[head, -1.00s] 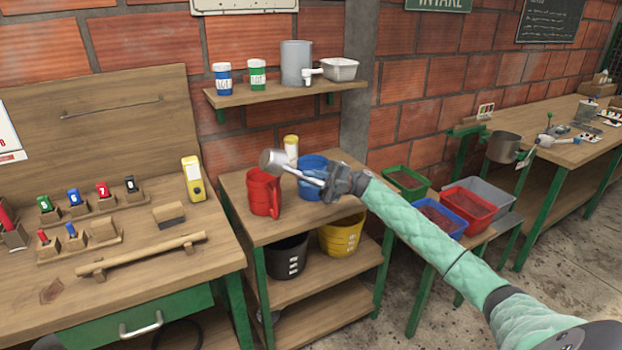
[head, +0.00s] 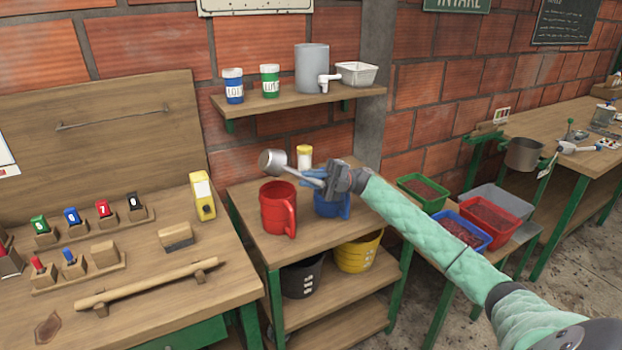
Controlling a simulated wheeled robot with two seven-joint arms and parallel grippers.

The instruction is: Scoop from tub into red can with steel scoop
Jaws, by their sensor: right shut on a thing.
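My right gripper (head: 330,180) is shut on the handle of the steel scoop (head: 272,161). The scoop's round cup points left and shows just above and behind the rim of the red can (head: 279,210). I cannot see what is in the cup, nor whether it is directly over the can. The red can stands upright on the small wooden bench, its handle to the right. Tubs with reddish contents stand to the right: a green tub (head: 405,190), a blue tub (head: 447,224) and a red tub (head: 512,222). My left gripper is out of view.
A blue can (head: 328,208) stands behind my right gripper, and a white jar with a yellow lid (head: 304,157) is behind the scoop. A wall shelf (head: 290,103) holds containers above. A black bucket (head: 302,280) and a yellow bucket (head: 357,252) sit below the bench top.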

